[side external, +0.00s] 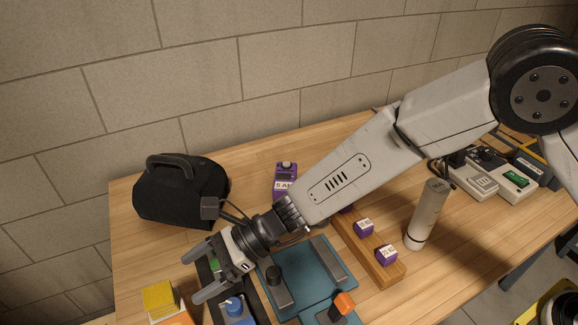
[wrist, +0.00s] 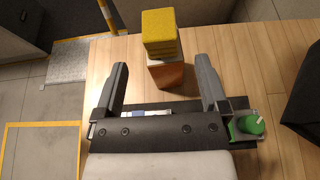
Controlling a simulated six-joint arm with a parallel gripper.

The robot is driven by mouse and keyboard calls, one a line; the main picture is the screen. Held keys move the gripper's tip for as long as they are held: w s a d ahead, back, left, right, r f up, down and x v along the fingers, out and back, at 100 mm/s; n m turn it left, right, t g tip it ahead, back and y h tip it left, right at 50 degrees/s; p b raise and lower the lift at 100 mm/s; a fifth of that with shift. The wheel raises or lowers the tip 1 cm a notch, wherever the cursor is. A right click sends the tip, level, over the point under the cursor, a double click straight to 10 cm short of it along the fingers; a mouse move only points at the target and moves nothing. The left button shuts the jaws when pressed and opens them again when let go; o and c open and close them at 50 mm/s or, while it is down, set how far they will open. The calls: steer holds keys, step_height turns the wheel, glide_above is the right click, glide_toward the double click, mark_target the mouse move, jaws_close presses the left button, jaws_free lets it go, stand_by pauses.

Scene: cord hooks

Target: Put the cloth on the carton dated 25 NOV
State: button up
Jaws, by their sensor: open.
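A yellow folded stack (side external: 159,297), which looks like the cloth, sits on an orange block at the bottom left of the side view. In the wrist view the yellow stack (wrist: 161,34) stands on the orange-brown block (wrist: 166,76), ahead of my fingers. My gripper (side external: 190,277) is open and empty, its fingers pointing toward the stack's side of the table; it also shows in the wrist view (wrist: 162,68). Small purple boxes with white labels (side external: 364,227) (side external: 387,254) sit on a wooden rail. Their dates are too small to read, so I cannot tell which is 25 NOV.
A purple item (side external: 285,178) with a label starting "5 AU" stands at the back. A black bag (side external: 180,191) is at the back left. A teal mat (side external: 302,292) with grey and orange-tipped parts lies in front. A pale cylinder (side external: 428,213) stands right of the rail.

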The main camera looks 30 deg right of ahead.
steer(key=v, duration=0.5)
steer(key=shift+d, duration=0.3)
